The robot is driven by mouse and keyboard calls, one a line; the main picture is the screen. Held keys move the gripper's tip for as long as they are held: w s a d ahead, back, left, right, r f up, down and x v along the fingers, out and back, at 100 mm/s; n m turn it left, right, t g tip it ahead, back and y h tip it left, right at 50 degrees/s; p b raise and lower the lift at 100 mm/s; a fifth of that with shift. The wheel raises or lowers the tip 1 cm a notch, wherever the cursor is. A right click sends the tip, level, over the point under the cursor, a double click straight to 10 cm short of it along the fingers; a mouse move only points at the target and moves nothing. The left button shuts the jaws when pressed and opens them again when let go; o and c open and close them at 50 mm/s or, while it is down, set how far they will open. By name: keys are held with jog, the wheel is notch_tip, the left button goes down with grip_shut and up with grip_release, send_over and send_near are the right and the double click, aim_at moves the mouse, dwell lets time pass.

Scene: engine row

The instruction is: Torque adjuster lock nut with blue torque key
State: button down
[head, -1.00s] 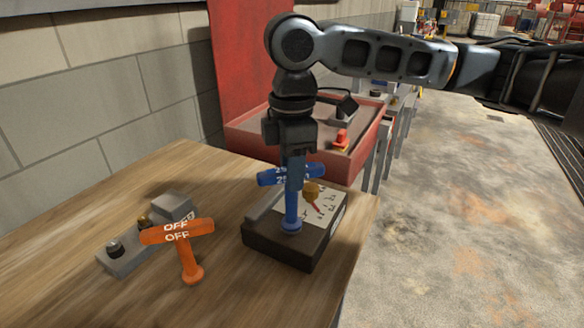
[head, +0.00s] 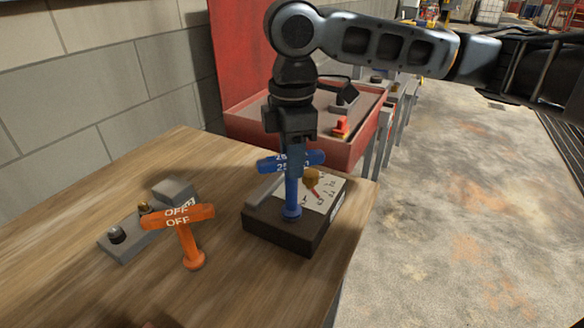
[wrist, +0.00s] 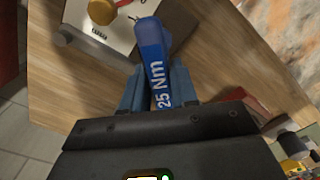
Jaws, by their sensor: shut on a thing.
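The blue torque key (head: 291,190) has a T-shaped handle with white "25" lettering. Its foot meets the near part of the dark box's top in the head view. My gripper (head: 290,158) is shut on the key from above, and the key is upright. In the wrist view, the handle (wrist: 153,55) reading "25 Nm" lies between my fingers (wrist: 157,88). A grey fixture (head: 130,235) on the bench at left carries a dark round fitting (head: 116,234) and a small brass fitting (head: 145,207). I cannot tell which is the adjuster lock nut.
The dark box (head: 272,226) has a light printed face, a brass knob (head: 310,177) and a red pointer. An orange "OFF" key (head: 188,242) stands between fixture and box. A red tray (head: 250,117) stands behind the wooden bench (head: 235,290). Bare bench lies in front.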

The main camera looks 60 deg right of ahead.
jog(key=shift+m+p, duration=0.65)
jog(key=shift+m, duration=0.65)
jog(key=shift+r+p, duration=1.4)
jog(key=shift+r, duration=1.25)
jog(key=shift+w+a, duration=0.1)
